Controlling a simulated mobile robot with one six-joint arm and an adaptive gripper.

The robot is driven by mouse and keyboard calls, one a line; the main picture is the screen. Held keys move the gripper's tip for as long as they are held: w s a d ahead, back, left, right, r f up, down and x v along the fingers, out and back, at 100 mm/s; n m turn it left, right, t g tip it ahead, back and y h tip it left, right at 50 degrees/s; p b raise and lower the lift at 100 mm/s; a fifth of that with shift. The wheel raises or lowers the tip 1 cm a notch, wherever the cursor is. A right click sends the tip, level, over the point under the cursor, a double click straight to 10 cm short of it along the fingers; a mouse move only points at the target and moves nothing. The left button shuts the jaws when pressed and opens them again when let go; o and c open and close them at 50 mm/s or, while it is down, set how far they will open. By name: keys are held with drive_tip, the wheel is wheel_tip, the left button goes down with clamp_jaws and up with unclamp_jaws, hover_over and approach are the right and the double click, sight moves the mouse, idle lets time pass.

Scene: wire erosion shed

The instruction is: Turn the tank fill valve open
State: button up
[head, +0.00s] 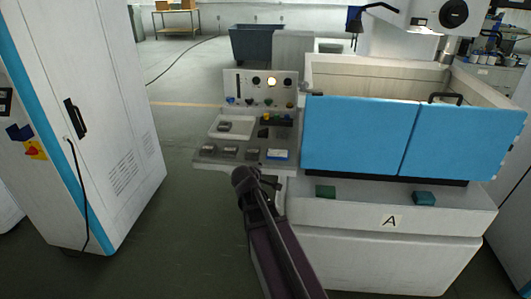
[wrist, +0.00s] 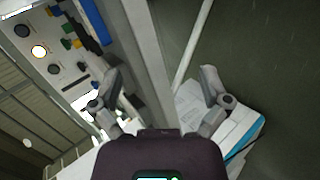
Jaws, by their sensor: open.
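The machine's grey control panel (head: 261,88) stands left of the blue tank doors (head: 360,135). Its upright face carries small knobs and a lit round button (head: 271,81). Small yellow and green parts (head: 267,116) sit at its foot. I cannot tell which part is the tank fill valve. My gripper (head: 274,184) is just in front of the console's lower front edge, partly hidden by my arm. In the wrist view my gripper (wrist: 161,78) has its fingers spread with nothing held between them. The control panel (wrist: 50,35) shows tilted at upper left there, apart from the fingers.
A console shelf (head: 240,152) with grey blocks and a blue-and-white item (head: 278,155) lies beyond my gripper. A white cabinet (head: 95,120) stands at left. Floor between cabinet and machine is clear.

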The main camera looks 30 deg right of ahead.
drive_tip(key=s+a+f+m+g+y+b, duration=0.1)
drive_tip(key=s+a+f+m+g+y, duration=0.2)
drive_tip(key=s+a, duration=0.5)
drive_tip(key=s+a+f+m+g+y+b, duration=0.2)
drive_tip(key=s+a+f+m+g+y, duration=0.2)
drive_tip(key=s+a+f, duration=0.4)
drive_tip(key=shift+s+a+m+g, duration=0.4)
drive_tip(key=shift+s+a+m, duration=0.15)
drive_tip(key=shift+a, duration=0.25)
drive_tip(key=shift+w+f, duration=0.1)
